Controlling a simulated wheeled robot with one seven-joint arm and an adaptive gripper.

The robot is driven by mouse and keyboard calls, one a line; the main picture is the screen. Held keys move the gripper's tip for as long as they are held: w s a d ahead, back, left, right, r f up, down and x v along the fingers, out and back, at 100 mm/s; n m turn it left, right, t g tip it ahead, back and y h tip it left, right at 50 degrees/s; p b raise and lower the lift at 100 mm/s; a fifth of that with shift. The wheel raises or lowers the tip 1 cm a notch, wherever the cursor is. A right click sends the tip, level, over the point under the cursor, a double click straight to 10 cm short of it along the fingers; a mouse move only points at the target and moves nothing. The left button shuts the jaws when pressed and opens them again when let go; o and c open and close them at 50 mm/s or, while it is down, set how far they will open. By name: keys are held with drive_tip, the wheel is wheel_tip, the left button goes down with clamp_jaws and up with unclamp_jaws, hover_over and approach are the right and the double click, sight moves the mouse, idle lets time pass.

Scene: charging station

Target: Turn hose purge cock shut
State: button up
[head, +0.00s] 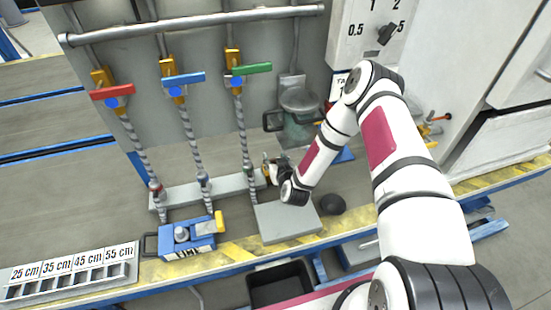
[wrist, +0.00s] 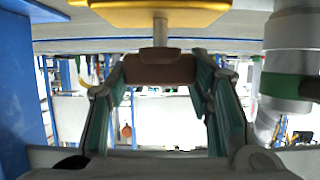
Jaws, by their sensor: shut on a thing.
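The hose purge cock shows in the wrist view as a brown crosswise handle (wrist: 160,69) on a short grey stem under a yellow part. My gripper (wrist: 160,80) has one fingertip at each end of this handle and is shut on it. In the head view my gripper (head: 270,166) is low beside the lower end of the green-handled hose (head: 244,140). The cock is too small and covered to make out there. The green-ringed metal hose fitting (wrist: 285,85) stands close on the right in the wrist view.
Red (head: 112,92), blue (head: 184,78) and green (head: 252,69) valve handles sit on the panel above. A grey-green pot (head: 300,120) stands behind my wrist. A grey plate (head: 288,222), a black round thing (head: 333,205) and a blue box (head: 188,240) lie in front.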

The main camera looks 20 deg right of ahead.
idle(0.3)
drive_tip(key=o, duration=1.2)
drive_tip(key=shift+c, duration=0.2)
drive_tip(key=v, duration=1.2)
